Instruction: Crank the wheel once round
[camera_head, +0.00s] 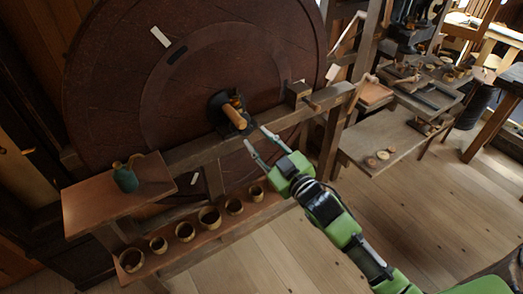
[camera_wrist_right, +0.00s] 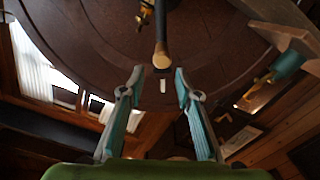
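The big wheel (camera_head: 110,90) is a dark brown upright disc filling the back left of the head view; it also fills the top of the right wrist view (camera_wrist_right: 100,35). At its middle is a black hub (camera_head: 217,104) with a pale wooden crank handle (camera_head: 235,117) pointing toward me. In the wrist view the handle's wooden end (camera_wrist_right: 161,58) hangs from a dark bar, just beyond my fingertips. My right gripper (camera_head: 257,136) is open and empty, just right of and below the handle, apart from it. It also shows in the wrist view (camera_wrist_right: 159,75). My left gripper is out of view.
A wooden rail (camera_head: 200,152) crosses before the wheel, with a small wooden block (camera_head: 298,92) on it. A ledge at left (camera_head: 95,205) bears a green bottle (camera_head: 125,178). Several cups (camera_head: 209,217) line a low shelf. A bench (camera_head: 395,140) stands right; floor is open below.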

